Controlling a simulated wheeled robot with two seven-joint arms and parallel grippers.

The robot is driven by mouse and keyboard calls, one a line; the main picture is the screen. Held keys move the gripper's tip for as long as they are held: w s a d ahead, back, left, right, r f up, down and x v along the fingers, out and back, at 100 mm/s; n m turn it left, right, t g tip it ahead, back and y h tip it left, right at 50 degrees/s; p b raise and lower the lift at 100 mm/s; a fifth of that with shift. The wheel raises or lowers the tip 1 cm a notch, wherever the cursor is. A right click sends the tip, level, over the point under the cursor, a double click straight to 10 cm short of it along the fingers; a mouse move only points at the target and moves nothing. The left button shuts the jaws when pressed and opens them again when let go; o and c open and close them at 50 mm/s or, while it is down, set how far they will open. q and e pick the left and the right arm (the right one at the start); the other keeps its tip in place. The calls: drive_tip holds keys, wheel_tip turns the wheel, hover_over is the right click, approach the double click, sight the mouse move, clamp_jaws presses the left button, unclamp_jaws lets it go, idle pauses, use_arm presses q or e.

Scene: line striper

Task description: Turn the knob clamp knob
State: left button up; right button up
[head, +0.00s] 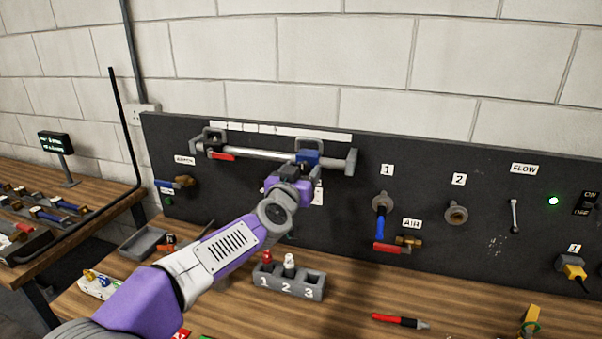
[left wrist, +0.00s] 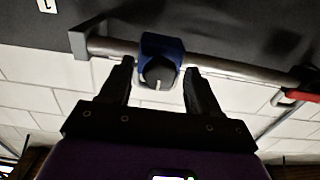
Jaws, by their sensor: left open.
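The blue clamp (head: 308,157) sits on a grey horizontal rail (head: 258,154) fixed to the dark panel. Its round black knob (left wrist: 159,73) with a pale mark shows in the left wrist view, in front of the blue clamp body (left wrist: 160,44). In the head view my gripper hides the knob. My left gripper (head: 292,173) is open at the clamp. In the left wrist view its two fingers (left wrist: 160,70) stand on either side of the knob, with gaps visible on both sides. My right gripper is not in view.
A red-handled clamp (head: 221,156) is further left on the rail. A blue-handled valve (head: 380,215) and a red AIR handle (head: 391,249) are to the right. A numbered grey holder (head: 287,284) stands on the bench below; a red-handled tool (head: 400,321) lies at its right.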

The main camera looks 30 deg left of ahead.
use_arm(q)
drive_tip(key=c, duration=1)
